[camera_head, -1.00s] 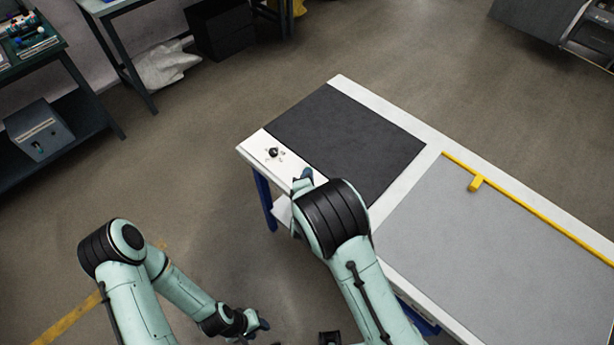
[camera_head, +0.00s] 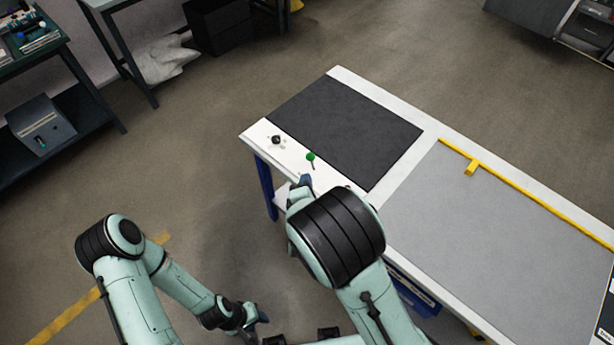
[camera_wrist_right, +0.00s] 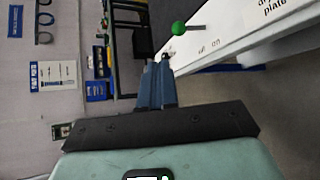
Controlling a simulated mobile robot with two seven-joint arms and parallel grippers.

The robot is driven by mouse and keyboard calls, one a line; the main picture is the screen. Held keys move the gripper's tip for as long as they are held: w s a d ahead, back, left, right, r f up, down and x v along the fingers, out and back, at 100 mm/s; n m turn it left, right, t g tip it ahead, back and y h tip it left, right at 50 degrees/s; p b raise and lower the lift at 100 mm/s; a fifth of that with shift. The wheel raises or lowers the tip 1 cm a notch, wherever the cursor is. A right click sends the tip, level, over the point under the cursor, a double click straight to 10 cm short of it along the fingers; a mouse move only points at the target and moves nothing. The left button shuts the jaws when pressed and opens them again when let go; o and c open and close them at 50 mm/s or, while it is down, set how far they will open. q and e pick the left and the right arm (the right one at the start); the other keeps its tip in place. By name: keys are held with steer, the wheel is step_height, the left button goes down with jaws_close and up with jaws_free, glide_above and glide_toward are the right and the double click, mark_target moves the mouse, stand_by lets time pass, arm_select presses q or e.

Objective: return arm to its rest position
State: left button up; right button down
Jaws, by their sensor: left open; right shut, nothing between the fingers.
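My right arm reaches over the near left edge of the worktable. Its gripper (camera_head: 305,182) is mostly hidden behind my own arm in the head view, with only a blue-grey fingertip showing by the table edge. In the right wrist view the gripper's fingers (camera_wrist_right: 157,85) are together with nothing between them. A green-knobbed lever (camera_head: 310,157) stands on the white strip just beyond the fingertip; it also shows in the right wrist view (camera_wrist_right: 178,28), apart from the fingers. My left gripper (camera_head: 262,317) is low at the bottom, open and away from the table.
The worktable has a dark mat (camera_head: 345,130), a grey mat (camera_head: 500,240) and a yellow rail (camera_head: 540,205). A black knob (camera_head: 276,140) sits on the white strip. A dark bench (camera_head: 55,110) stands at the far left. The floor between is clear.

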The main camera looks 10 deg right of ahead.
stand_by(0.5)
steer(key=s+d+f+m+g+y, duration=0.1)
steer(key=s+d+f+m+g, duration=0.35)
steer(key=f, duration=0.45)
steer(key=s+d+f+m+g, duration=0.3)
steer(key=s+f+m, duration=0.25)
steer(key=f, duration=0.45)
steer(key=s+a+f+m+g+y, duration=0.1)
steer(key=s+f+m+g+y, duration=0.1)
steer(key=s+m, duration=0.5)
steer(key=s+a+f+m+g+y, duration=0.1)
steer(key=s+f+m+g+y, duration=0.2)
steer(key=s+m, duration=0.4)
steer(key=s+f+g, duration=0.1)
steer(key=s+f, duration=0.1)
steer(key=s, duration=0.3)
steer(key=shift+a+f+g, duration=0.25)
steer(key=shift+f+g, duration=0.1)
